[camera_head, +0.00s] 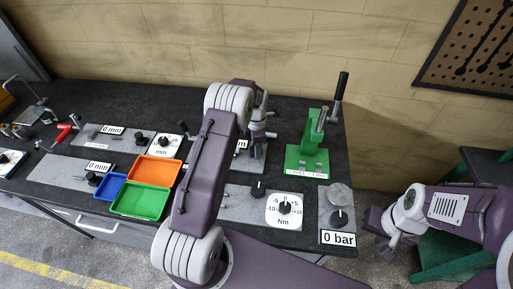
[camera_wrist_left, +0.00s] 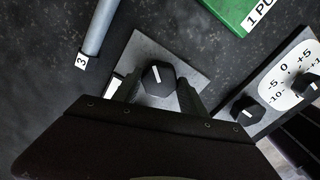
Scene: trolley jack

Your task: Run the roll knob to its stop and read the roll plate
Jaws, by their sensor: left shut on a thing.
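A black knob (camera_wrist_left: 158,79) with a white pointer line stands on a grey plate (camera_wrist_left: 148,45) in the left wrist view. My left gripper (camera_wrist_left: 158,92) has one finger on each side of this knob and is shut on it. In the head view, my left gripper (camera_head: 261,130) is over the grey plate (camera_head: 251,163) left of the green press. My arm hides most of that plate's white label (camera_head: 243,144); only "m" shows, so its reading is hidden. I cannot read a roll name. My right gripper (camera_head: 389,252) hangs at the right, away from the bench; its jaws are unclear.
A green press (camera_head: 306,160) with a black lever stands to the right. In front are an Nm dial (camera_head: 284,210) and a plate reading 0 bar (camera_head: 338,238). Orange (camera_head: 155,171), green (camera_head: 140,200) and blue (camera_head: 107,188) trays lie left. Plates reading 0 mm (camera_head: 112,130) are farther left.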

